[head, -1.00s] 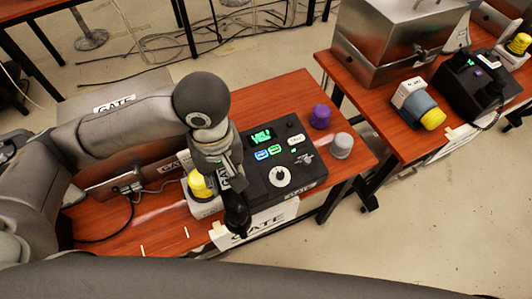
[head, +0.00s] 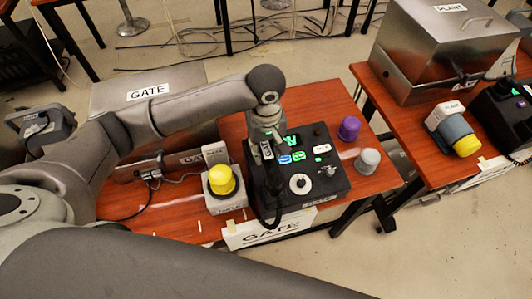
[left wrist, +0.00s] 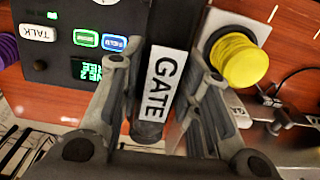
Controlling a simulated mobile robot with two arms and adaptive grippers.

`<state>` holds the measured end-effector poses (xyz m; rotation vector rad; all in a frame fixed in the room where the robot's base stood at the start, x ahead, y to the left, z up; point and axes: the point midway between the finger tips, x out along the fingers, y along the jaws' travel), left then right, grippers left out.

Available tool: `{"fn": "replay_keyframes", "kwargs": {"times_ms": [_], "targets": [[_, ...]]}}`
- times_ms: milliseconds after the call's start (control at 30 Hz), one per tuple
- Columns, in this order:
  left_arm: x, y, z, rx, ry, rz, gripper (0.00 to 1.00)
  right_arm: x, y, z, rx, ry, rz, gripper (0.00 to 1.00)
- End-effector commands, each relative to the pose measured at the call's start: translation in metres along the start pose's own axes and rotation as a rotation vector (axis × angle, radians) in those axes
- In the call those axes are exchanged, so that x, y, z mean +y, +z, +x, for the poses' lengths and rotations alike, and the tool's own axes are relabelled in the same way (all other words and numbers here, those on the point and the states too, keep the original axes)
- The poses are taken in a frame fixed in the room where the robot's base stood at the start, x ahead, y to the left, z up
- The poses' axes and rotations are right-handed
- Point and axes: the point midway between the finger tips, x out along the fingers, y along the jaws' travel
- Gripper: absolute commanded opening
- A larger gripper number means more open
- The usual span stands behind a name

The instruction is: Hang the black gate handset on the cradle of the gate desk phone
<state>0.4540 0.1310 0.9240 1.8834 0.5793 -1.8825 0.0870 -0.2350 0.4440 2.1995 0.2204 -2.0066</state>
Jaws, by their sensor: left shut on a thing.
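The gate desk phone (head: 325,180) is a black box with a green display, coloured buttons and a white dial, on the red-brown table. My left gripper (head: 264,150) is shut on the black gate handset (head: 272,184), above the phone's left side. In the left wrist view the handset, with its white GATE label (left wrist: 162,85), lies between the two fingers (left wrist: 155,100), beside the phone's face (left wrist: 62,18). The cradle is hidden under the handset and gripper. I cannot tell whether the handset touches it. My right gripper is not in view.
A yellow-domed beacon (head: 221,180) stands close left of the phone. A purple knob (head: 349,128) and a grey one (head: 367,161) stand to its right. A GATE sign (head: 262,236) hangs at the table's front edge. Another table (head: 415,125) with a metal box stands right.

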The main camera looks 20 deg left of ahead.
Motion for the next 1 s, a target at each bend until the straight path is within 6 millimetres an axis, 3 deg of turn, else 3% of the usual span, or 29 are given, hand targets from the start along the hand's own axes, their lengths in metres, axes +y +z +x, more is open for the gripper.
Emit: {"fn": "replay_keyframes", "kwargs": {"times_ms": [367,733,767,900,1000], "targets": [[0.003,-0.008,0.037,0.001,0.0,0.002,0.0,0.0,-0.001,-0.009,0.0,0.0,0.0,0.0],[0.003,-0.007,0.042,0.0,0.001,0.002,0.0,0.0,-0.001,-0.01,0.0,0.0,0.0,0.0],[0.003,-0.007,0.043,0.0,0.0,0.002,0.34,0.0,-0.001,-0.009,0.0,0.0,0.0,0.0],[0.003,-0.007,0.042,0.0,0.0,0.002,0.52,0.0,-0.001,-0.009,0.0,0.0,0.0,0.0],[0.003,-0.007,0.042,0.0,0.0,0.002,0.53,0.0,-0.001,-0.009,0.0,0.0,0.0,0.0]]}}
